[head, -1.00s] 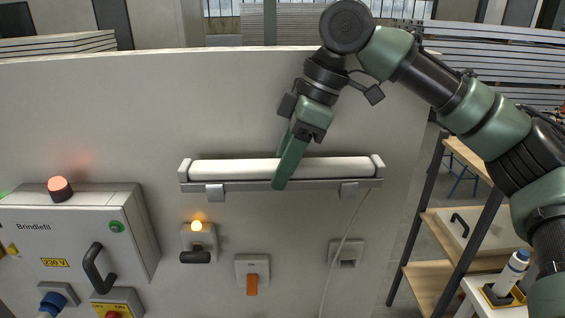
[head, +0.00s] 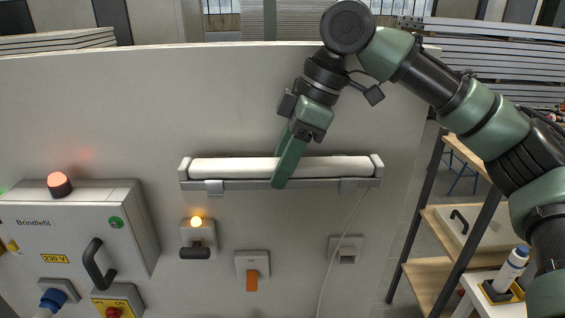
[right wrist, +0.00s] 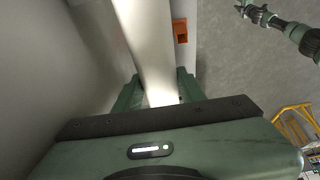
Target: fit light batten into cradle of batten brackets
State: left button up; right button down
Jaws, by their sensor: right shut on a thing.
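The light batten (head: 235,170) is a long white tube in a grey housing, lying level against the pale wall panel. My right gripper (head: 280,182) is shut on it near its middle; the wrist view shows the batten (right wrist: 150,50) running between the fingers (right wrist: 158,95). The left batten bracket (head: 214,187) and right batten bracket (head: 347,185) show as small grey plates at the batten's lower edge. The batten overlaps them; how deep it sits in their cradles is hidden. My left gripper (right wrist: 242,9) is small at the top of the wrist view, its jaws unclear.
A cable (head: 340,245) hangs from the batten's right part. Below are a switch with a lit lamp (head: 197,235), an orange-rocker switch (head: 252,268) and a socket (head: 345,250). An electrical cabinet (head: 75,240) is at left, shelving (head: 428,278) at right.

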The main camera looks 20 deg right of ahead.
jog(key=shift+f, duration=0.3)
jog(key=c, duration=0.8)
grip_release()
jog(key=shift+o, duration=0.2)
jog(key=b+v, duration=0.2)
jog(key=v, duration=0.5)
jog(key=shift+r, duration=0.4)
jog(key=shift+d, duration=0.1)
